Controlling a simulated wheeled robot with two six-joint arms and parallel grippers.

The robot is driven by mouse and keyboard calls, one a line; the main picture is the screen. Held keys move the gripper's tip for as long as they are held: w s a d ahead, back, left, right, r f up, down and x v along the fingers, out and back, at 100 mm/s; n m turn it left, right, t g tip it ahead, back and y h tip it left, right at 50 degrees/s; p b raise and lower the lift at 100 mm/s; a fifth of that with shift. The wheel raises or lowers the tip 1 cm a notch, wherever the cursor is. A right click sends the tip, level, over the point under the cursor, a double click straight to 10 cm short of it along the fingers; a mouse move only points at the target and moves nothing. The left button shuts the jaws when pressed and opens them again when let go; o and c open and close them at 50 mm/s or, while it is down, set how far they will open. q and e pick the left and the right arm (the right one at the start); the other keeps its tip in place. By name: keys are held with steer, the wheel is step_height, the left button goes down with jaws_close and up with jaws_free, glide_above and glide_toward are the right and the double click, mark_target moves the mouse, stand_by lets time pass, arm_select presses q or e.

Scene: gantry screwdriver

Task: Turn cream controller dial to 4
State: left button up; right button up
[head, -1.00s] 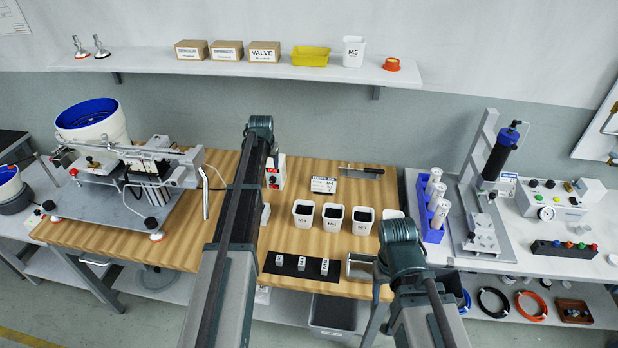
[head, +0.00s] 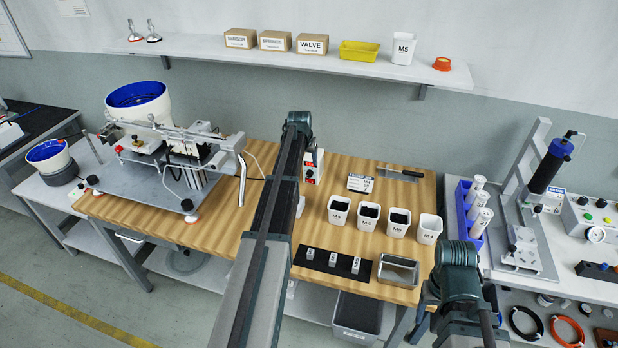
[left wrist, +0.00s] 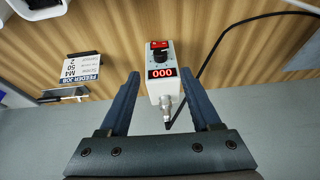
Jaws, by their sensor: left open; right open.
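The cream controller (left wrist: 160,92) shows in the left wrist view, with a red display reading 000 (left wrist: 161,73), a black dial (left wrist: 159,55) and a red switch (left wrist: 159,44). The dial's setting is too small to read. My left gripper (left wrist: 158,76) is open, its two fingers on either side of the controller's image, holding nothing. In the head view the controller (head: 313,166) stands on the wooden table, just right of my left arm, partly hidden by it.
A job card (head: 360,183) stands right of the controller, also visible in the left wrist view (left wrist: 82,68). White bins (head: 398,222) stand further right. A bowl feeder machine (head: 140,105) stands left. A dark cable (left wrist: 217,50) runs beside the controller.

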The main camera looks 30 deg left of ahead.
mark_target(309, 174)
arm_select(q)
steer(key=b+x, duration=0.8)
steer(key=x, duration=0.2)
steer(key=shift+f+b, duration=0.3)
steer(key=shift+b, duration=0.1)
jaws_close()
